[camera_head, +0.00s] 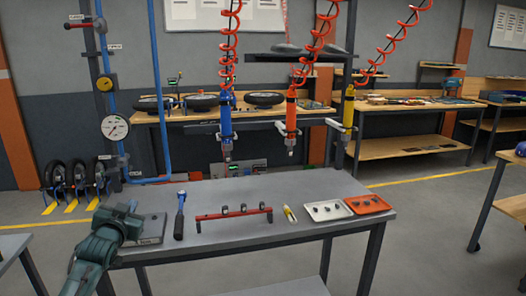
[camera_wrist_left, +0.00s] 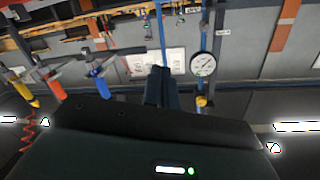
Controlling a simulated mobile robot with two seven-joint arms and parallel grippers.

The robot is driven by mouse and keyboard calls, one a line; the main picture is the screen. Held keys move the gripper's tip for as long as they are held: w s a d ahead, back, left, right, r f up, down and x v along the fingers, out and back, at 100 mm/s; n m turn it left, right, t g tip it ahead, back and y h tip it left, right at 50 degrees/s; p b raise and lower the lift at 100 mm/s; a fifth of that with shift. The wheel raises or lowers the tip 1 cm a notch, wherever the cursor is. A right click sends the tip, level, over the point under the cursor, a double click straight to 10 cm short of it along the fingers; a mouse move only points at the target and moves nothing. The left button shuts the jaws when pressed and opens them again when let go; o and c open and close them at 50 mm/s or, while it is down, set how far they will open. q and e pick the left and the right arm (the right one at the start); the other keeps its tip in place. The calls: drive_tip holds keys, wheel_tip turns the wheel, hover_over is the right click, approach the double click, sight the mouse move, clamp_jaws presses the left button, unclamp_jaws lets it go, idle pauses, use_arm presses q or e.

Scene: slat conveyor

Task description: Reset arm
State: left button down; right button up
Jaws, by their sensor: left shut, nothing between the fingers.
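My left arm comes in at the lower left of the head view, and its dark green gripper (camera_head: 130,208) is over the left end of the grey workbench (camera_head: 240,188). In the left wrist view the two fingers (camera_wrist_left: 160,86) are together, with nothing between them. The gripper is apart from the tools on the bench. My right gripper is not in view.
The bench holds a dark plate (camera_head: 152,229), a blue-handled tool (camera_head: 180,215), a red rack (camera_head: 234,214), a yellow tool (camera_head: 289,213), a white tray (camera_head: 327,211) and an orange tray (camera_head: 367,203). Blue (camera_head: 225,128), orange (camera_head: 291,118) and yellow (camera_head: 348,112) drivers hang above.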

use_arm(q)
drive_tip(key=s+d+f+m+g+h, duration=0.1)
drive_tip(key=s+d+f+g+h, duration=0.1)
drive_tip(key=s+d+f, duration=0.7)
drive_tip(key=s+d+f+g+h, duration=0.2)
drive_tip(key=s+d+f, duration=0.2)
drive_tip(key=s+f, duration=0.8)
drive_tip(key=s+d+f+g, duration=0.1)
drive_tip(key=s+d, duration=0.3)
drive_tip(key=s, duration=0.5)
drive_tip(key=s+d+f+g+h, duration=0.1)
drive_tip(key=s+d+f, duration=0.3)
drive_tip(key=s, duration=0.5)
drive_tip(key=shift+s+n, duration=0.15)
drive_tip(key=shift+n, duration=0.25)
